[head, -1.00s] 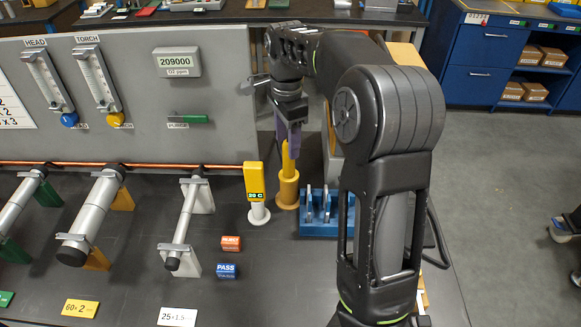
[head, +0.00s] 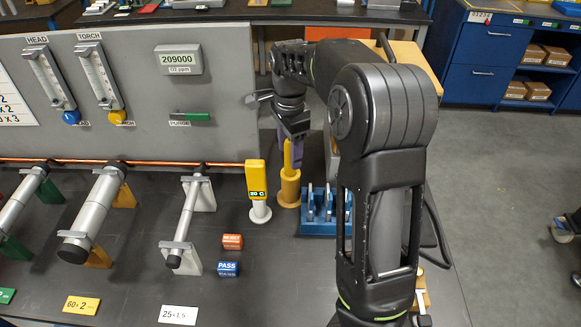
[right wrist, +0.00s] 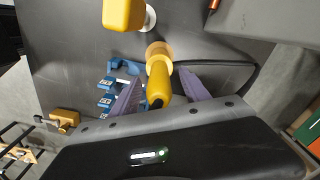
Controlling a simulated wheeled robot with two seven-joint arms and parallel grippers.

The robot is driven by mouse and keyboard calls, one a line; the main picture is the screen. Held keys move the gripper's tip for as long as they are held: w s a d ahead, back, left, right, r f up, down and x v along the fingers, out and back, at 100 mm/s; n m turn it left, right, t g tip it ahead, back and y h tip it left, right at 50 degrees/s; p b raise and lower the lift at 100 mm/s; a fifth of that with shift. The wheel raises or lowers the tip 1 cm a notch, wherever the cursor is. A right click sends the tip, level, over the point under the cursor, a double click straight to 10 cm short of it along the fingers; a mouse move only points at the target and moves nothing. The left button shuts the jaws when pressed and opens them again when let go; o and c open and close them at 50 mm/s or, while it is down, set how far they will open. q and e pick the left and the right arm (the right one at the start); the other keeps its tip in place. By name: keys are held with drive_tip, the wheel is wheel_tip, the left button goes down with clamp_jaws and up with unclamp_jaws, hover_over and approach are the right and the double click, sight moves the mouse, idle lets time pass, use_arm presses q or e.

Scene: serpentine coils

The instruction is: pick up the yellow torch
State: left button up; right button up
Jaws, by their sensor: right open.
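The yellow torch (head: 288,155) stands upright in an orange-yellow round holder (head: 289,190) on the dark bench. In the right wrist view the torch (right wrist: 158,84) rises from its holder (right wrist: 158,52) toward the camera. My right gripper (head: 294,150) is at the torch's upper part, pointing down. In the right wrist view its two purple fingers (right wrist: 158,94) are apart, one on each side of the torch; I cannot tell whether either touches it. My left gripper is not in view.
A yellow temperature meter (head: 256,180) on a white stand is close left of the holder. A blue rack (head: 318,227) is close right. A grey panel (head: 215,120) rises behind. Orange (head: 232,241) and blue (head: 227,269) blocks lie in front.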

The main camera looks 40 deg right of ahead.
sight(291, 171)
wheel_tip(291, 171, down, 4)
drive_tip(key=shift+r, duration=0.1)
drive_tip(key=shift+s, duration=0.1)
idle(0.5)
clamp_jaws()
idle(0.4)
